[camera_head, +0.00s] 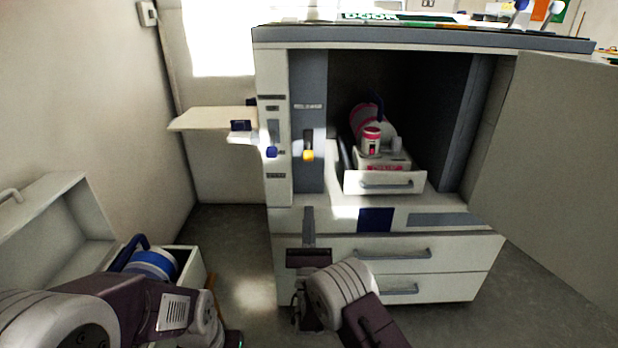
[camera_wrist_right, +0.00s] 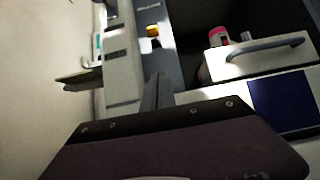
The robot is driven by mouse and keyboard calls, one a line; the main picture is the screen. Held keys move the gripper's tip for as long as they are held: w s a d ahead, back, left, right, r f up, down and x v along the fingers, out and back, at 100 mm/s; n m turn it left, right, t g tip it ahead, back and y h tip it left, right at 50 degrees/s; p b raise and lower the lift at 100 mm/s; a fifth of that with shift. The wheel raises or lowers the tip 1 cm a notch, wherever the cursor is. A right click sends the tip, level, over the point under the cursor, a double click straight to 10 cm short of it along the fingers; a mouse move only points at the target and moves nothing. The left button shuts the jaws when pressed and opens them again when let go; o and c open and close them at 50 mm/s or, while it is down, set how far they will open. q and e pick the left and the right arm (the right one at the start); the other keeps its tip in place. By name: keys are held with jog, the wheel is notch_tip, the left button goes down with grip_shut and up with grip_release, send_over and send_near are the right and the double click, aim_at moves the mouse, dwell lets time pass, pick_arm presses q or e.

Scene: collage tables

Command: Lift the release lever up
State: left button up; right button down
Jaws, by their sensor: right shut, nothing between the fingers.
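A lever with a yellow knob (camera_head: 308,155) sits at the lower end of a dark slot on the cabinet's grey front strip. It also shows in the wrist view (camera_wrist_right: 152,30). A second lever with a blue knob (camera_head: 271,152) is on the white panel to its left. I cannot read which one is labelled as the release lever. My right gripper (camera_head: 308,212) is shut and empty, below the yellow knob and apart from it. Its closed fingers (camera_wrist_right: 157,78) point up the grey strip in the wrist view. My left arm is at lower left; its fingers are out of view.
An open compartment holds a pulled-out tray (camera_head: 350,187) with a red-and-white canister (camera_head: 371,143). The cabinet door (camera_head: 560,150) stands open at right. Drawers (camera_head: 440,250) are below. A small shelf (camera_head: 212,118) juts out at left. An open box (camera_head: 190,265) holds a blue-and-white object.

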aim_at(308, 150)
jog(key=w+r+p, duration=0.2)
jog(key=p, duration=0.4)
jog(key=shift+r, duration=0.4)
jog(key=x, duration=0.2)
jog(key=b+x, duration=0.1)
jog(key=x, duration=0.3)
jog(key=shift+w+f+b, duration=0.15)
jog(key=shift+w+b, duration=0.15)
jog(key=shift+w, duration=0.25)
jog(key=r+p, duration=0.2)
jog(key=s+r+p, duration=0.1)
jog(key=p, duration=0.1)
jog(key=shift+s+r, duration=0.2)
jog(key=shift+r, duration=0.15)
jog(key=shift+s, duration=0.15)
jog(key=shift+p, duration=0.3)
